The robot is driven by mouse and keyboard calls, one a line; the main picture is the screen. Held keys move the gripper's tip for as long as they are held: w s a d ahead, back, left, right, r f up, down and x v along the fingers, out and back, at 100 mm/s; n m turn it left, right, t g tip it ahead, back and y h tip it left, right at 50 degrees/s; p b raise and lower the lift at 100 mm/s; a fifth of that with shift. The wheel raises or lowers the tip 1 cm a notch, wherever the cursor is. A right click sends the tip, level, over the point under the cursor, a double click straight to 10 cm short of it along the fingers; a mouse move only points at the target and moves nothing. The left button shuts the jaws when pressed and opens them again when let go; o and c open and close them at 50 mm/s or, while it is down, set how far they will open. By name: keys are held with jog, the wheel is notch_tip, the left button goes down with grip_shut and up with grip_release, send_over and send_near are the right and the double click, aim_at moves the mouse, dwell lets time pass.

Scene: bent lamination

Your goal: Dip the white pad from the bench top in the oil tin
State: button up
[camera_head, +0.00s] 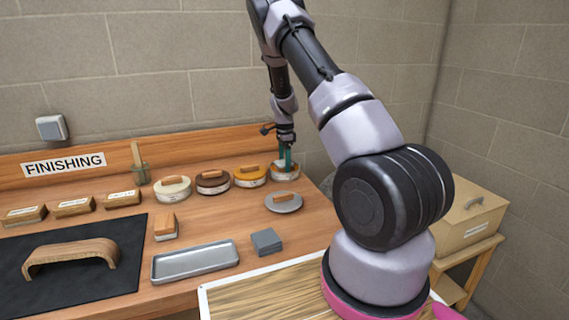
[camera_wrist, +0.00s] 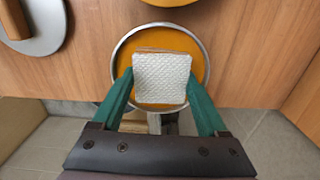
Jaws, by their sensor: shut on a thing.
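The open oil tin (camera_head: 285,176) is the rightmost in the row of tins at the back of the bench. In the wrist view its round metal rim and amber inside (camera_wrist: 198,62) show. My gripper (camera_head: 286,160) has green fingers and points down over this tin. In the wrist view the fingers (camera_wrist: 160,82) are shut on the square white textured pad (camera_wrist: 161,78) from both sides. The pad lies within the tin's rim as seen from the wrist. I cannot tell whether it touches the amber surface.
A grey lid with a wooden knob (camera_head: 284,204) lies in front of the tin. Closed tins (camera_head: 213,183) stand to its left. A metal tray (camera_head: 195,262), a grey stack (camera_head: 267,241), a wood-topped block (camera_head: 166,227) and a bent wooden piece (camera_head: 72,254) lie further forward.

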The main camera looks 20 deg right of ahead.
jog(key=shift+r, duration=0.15)
jog(key=shift+r, duration=1.4)
jog(key=shift+r, duration=2.5)
